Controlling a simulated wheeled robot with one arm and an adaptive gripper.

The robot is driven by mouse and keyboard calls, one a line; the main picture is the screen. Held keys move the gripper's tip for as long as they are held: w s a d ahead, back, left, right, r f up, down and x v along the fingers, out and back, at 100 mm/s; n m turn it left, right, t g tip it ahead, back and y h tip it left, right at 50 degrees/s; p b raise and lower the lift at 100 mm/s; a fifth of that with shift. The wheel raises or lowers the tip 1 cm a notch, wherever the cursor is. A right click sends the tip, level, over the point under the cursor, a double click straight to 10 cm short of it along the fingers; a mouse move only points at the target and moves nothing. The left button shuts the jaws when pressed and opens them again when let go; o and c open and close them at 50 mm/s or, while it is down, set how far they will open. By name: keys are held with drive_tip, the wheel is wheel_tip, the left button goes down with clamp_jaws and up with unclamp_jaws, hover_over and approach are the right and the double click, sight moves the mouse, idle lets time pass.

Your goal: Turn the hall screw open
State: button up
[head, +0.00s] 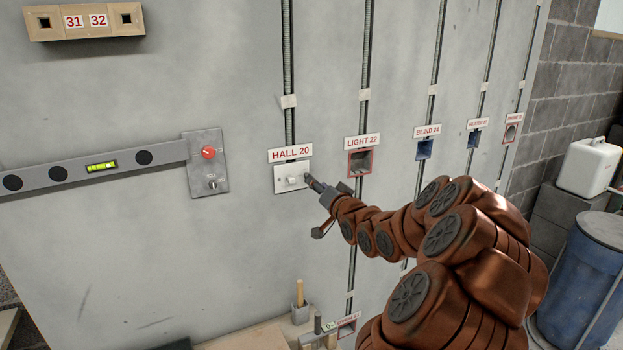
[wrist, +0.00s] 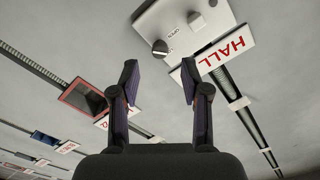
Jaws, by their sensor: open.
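The white hall plate (head: 280,187) is on the grey wall under the label HALL 20 (head: 291,154). In the wrist view the plate (wrist: 150,22) appears turned, with a round dark-and-light screw (wrist: 160,48) near its edge. Small lettering that seems to read OPEN is beside the screw, and a pale knob (wrist: 196,20) and a small grey button sit further along the plate. My gripper (wrist: 159,78) is open and empty, its two fingers apart with the screw beyond the gap. In the head view my gripper (head: 312,182) is at the plate's right side and hides the screw; contact cannot be told.
To the right is the red-edged LIGHT 22 box (head: 360,162), then the blue BLIND 24 box (head: 424,150). To the left, a grey panel with a red knob (head: 208,152) adjoins a spirit level (head: 95,168). Conduits run up the wall. A ledge with tools (head: 300,308) is below.

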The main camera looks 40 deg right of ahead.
drive_tip(key=shift+p+x, duration=0.45)
drive_tip(key=shift+x, duration=1.8)
clamp_jaws()
